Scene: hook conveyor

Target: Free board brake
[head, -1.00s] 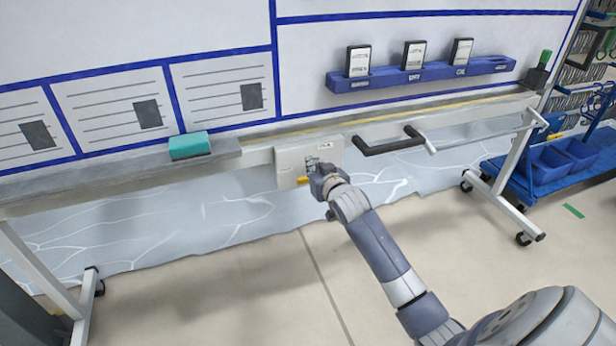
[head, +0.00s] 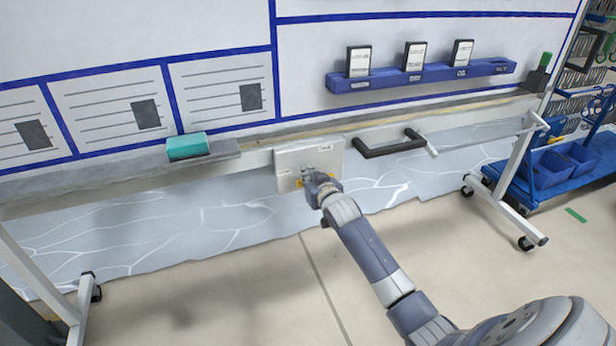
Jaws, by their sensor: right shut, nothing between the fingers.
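A wheeled whiteboard (head: 180,35) with blue lines stands ahead of me. A pale plate (head: 290,158) with a small yellow part (head: 299,184) is fixed to its lower rail. My right gripper (head: 311,177) is shut and empty, at the lower right of the plate by the yellow part. It hides part of the plate, and I cannot tell whether it touches it. A black handle (head: 390,148) sits on the rail to the right of the plate. My left gripper is not in view.
A teal eraser (head: 187,146) lies on the grey ledge. A blue holder (head: 430,76) carries several cards. A board leg with casters (head: 512,190) and a blue cart (head: 565,165) stand at right. The floor (head: 200,290) in front is clear.

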